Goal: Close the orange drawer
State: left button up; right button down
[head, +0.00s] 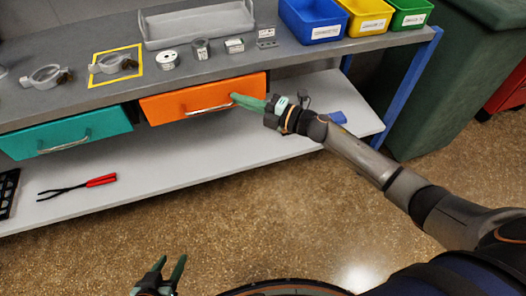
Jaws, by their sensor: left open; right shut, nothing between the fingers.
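The orange drawer (175,107) is under the grey workbench top, left of centre. Its front carries a metal bar handle (208,109). No drawer interior shows, and I cannot tell whether the front is flush with the bench. My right gripper (236,97) is shut and empty, with its green fingertips at the right part of the orange front, close to the handle's right end. I cannot tell whether they touch it. My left gripper (167,270) is open and empty, low in the picture above the floor, well away from the drawer.
A teal drawer (95,125) is left of the orange one. Red-handled tongs (100,181) and a blue item (338,117) lie on the lower shelf (185,163). Blue, yellow and green bins stand on the bench at right. A dark green container (455,70) stands beside it. The floor in front is clear.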

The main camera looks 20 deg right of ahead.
jog(key=shift+w+d+r, duration=0.1)
jog(key=shift+w+r, duration=0.05)
jog(key=shift+w, duration=0.25)
jog(key=shift+r, duration=0.15)
jog(key=shift+d, duration=0.15)
